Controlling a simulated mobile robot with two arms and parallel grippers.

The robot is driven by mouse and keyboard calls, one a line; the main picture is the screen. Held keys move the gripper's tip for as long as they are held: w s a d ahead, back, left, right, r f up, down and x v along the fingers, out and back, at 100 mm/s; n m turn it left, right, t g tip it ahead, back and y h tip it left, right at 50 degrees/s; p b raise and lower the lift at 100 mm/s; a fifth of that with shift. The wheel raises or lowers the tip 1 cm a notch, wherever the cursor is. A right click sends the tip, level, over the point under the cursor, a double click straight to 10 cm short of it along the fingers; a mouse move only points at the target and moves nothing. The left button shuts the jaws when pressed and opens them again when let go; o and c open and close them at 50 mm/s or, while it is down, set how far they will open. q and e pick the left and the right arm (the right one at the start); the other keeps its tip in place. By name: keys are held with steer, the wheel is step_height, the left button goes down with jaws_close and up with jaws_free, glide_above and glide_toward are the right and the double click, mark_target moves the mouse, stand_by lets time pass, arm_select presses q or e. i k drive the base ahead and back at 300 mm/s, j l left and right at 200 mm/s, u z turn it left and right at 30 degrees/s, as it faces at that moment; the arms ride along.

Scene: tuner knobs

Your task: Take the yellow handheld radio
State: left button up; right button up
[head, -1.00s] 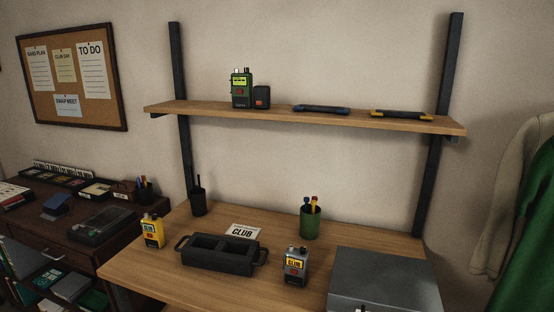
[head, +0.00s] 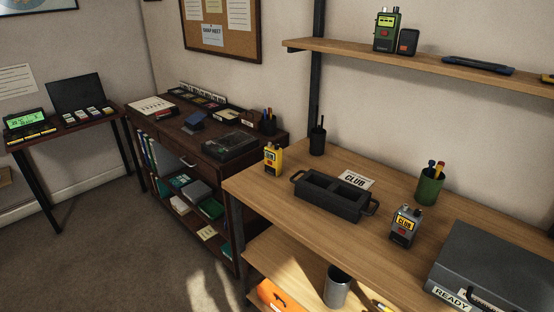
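The yellow handheld radio (head: 273,159) stands upright at the left back part of the wooden workbench (head: 270,195). Neither of my grippers is in the head view.
A grey radio (head: 404,228), a green pen cup (head: 429,187) and a grey case (head: 490,268) stand on the bench. A shelf (head: 430,63) holds a green radio (head: 387,31). Carpet at lower left is free.

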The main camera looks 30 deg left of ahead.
mark_target(271, 154)
steer(key=i+j+u, duration=0.2)
steer(key=i+j, duration=0.5)
steer(key=i+j+u, duration=0.2)
steer(key=i+j, duration=0.45)
steer(key=i, duration=0.15)
steer(key=i+j, duration=0.1)
steer(key=j, duration=0.25)
steer(key=i+j+z, duration=0.15)
steer(key=j+z, duration=0.25)
steer(key=j, duration=0.4)
steer(key=i+j+z, duration=0.1)
steer(key=j+z, duration=0.25)
steer(key=j, duration=0.5)
steer(key=z, duration=0.75)
steer(key=u, duration=1.25)
steer(key=k+l, duration=0.05)
